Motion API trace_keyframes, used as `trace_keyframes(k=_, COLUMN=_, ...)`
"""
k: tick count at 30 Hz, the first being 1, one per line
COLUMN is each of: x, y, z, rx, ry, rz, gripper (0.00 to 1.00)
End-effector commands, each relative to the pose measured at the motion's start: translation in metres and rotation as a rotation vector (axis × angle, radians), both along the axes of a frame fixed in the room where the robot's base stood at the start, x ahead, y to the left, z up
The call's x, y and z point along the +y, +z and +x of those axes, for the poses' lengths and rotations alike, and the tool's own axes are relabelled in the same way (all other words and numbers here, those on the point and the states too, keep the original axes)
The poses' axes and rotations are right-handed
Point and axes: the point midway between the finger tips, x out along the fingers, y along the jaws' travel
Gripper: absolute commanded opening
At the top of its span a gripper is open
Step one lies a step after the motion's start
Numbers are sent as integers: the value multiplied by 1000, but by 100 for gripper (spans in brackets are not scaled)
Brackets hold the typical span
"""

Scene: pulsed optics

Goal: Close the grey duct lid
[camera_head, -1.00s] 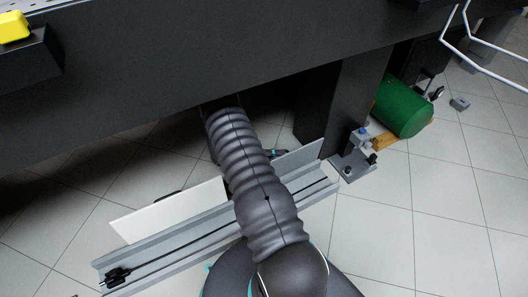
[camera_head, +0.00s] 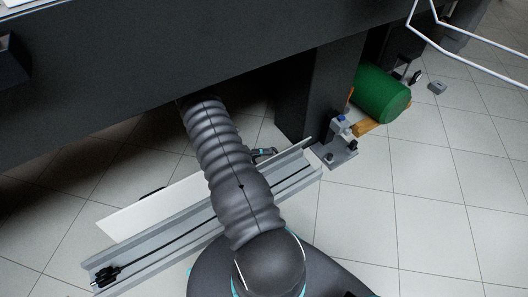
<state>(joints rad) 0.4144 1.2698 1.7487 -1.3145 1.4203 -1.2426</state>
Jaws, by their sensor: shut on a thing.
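The grey duct (camera_head: 150,262) is a long open channel on the floor, running from lower left to upper right. A dark cable lies along its inside. Its pale grey lid (camera_head: 140,212) stands open along the far side, tilted away from the channel. My arm crosses over the duct and hides the middle of the lid. My gripper (camera_head: 264,152) shows only in part, just right of my arm at the lid's far edge. It is shut on the lid; its fingertips are mostly hidden.
A dark bench (camera_head: 130,70) overhangs the far side, with a thick leg (camera_head: 318,95) behind the duct's right end. A small grey bracket (camera_head: 338,150) stands by that end. A green cylinder (camera_head: 382,95) lies beyond it.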

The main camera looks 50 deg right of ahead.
Motion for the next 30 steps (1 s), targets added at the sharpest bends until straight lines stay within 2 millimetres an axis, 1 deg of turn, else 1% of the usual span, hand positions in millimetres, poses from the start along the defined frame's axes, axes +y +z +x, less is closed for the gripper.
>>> trace_keyframes(k=3, x=0, y=0, z=-1, rx=1, ry=-1, rz=0, gripper=0)
trace_keyframes(k=4, x=0, y=0, z=-1, rx=1, ry=-1, rz=0, gripper=19)
trace_keyframes(k=5, x=0, y=0, z=0, rx=1, ry=-1, rz=0, gripper=27)
trace_keyframes(k=6, x=0, y=0, z=0, rx=1, ry=-1, rz=1, gripper=37)
trace_keyframes(k=15, x=1, y=0, z=1, rx=0, ry=2, rz=0, gripper=37)
trace_keyframes(k=19, x=7, y=1, z=6, rx=-1, ry=4, rz=0, gripper=37)
trace_keyframes(k=23, x=21, y=5, z=18, rx=-1, ry=6, rz=0, gripper=37)
trace_keyframes(k=30, x=59, y=13, z=46, rx=-1, ry=5, rz=-1, gripper=37)
